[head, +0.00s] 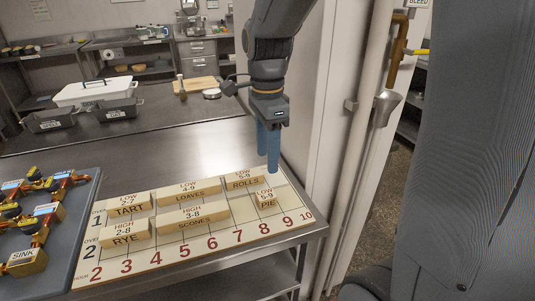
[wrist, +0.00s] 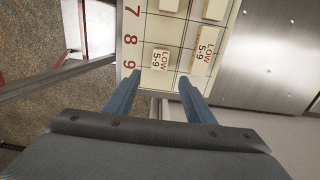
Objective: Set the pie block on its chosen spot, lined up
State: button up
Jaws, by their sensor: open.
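The pie block (head: 266,201) is a small pale wooden block marked "LOW 5-9 PIE". It stands on the numbered board (head: 185,257), in the near row, above the 8 and 9. My gripper (head: 270,168) points down just behind and above it, its jaws open. In the wrist view the pie block (wrist: 160,58) lies just beyond the space between my gripper's fingertips (wrist: 156,78), apart from both fingers. The rolls block (head: 244,181) sits behind it in the far row and shows to its right in the wrist view (wrist: 204,48).
The loaves (head: 189,194), scones (head: 191,219), tart (head: 129,206) and rye (head: 125,236) blocks stand on the board's left and middle. A grey tray (head: 86,215) of brass fittings lies at left. A white wall column (head: 345,120) rises close to the right. Bare steel counter lies behind the board.

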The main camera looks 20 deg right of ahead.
jog(key=s+f+n, duration=0.2)
jog(key=n, duration=0.3)
jog(key=s+f+n, duration=0.3)
jog(key=n, duration=0.2)
jog(key=s+f+n, duration=0.3)
jog(key=n, duration=0.3)
jog(key=shift+s+f+t, duration=0.25)
jog(key=shift+t, duration=0.15)
jog(key=shift+s+f+n, duration=0.35)
jog(key=shift+s+n, duration=0.1)
jog(key=shift+n, duration=0.55)
